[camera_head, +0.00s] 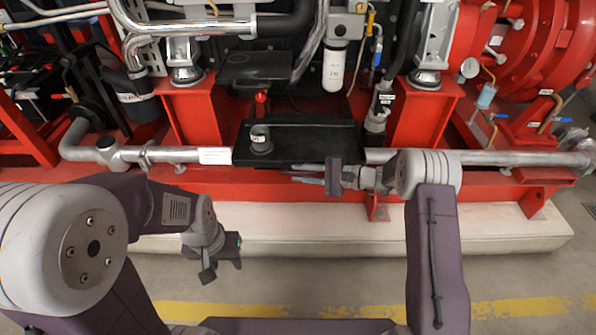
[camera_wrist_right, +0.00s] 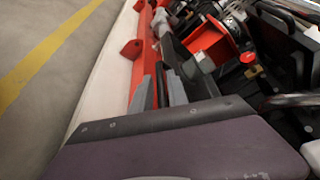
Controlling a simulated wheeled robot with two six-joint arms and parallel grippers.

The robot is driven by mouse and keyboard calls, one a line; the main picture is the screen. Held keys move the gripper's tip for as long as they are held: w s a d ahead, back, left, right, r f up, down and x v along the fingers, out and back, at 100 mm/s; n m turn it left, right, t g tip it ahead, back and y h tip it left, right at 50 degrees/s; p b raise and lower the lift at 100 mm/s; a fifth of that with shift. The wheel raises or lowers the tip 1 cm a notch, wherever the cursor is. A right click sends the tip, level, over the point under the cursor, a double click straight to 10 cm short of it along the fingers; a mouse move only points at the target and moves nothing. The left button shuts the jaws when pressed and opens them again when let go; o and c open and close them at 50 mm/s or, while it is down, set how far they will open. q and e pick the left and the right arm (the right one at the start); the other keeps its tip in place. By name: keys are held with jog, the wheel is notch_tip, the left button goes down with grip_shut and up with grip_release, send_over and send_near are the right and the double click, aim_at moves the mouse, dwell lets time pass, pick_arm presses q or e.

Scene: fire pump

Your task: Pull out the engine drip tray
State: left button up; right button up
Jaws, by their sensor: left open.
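The engine drip tray (camera_head: 318,143) appears to be the black, shallow tray under the engine in the head view, at the level of the silver pipe. A dark surface (camera_wrist_right: 176,56) beyond the fingers in the right wrist view looks like part of it. My right gripper (camera_head: 306,174) points left along the tray's front edge. Its grey fingers (camera_wrist_right: 162,92) stand apart with a dark strip between them; I cannot tell whether they touch it. My left gripper (camera_head: 222,262) is open and empty, low in front of the pale plinth, away from the tray.
A silver pipe (camera_head: 500,158) runs across the front of the red base frame (camera_head: 455,187). Red engine supports (camera_head: 195,108) stand on both sides of the tray. A pale plinth (camera_head: 330,221) lies below. The floor in front with a yellow line (camera_head: 525,308) is clear.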

jog(key=p+v, duration=0.3)
jog(key=v, duration=0.5)
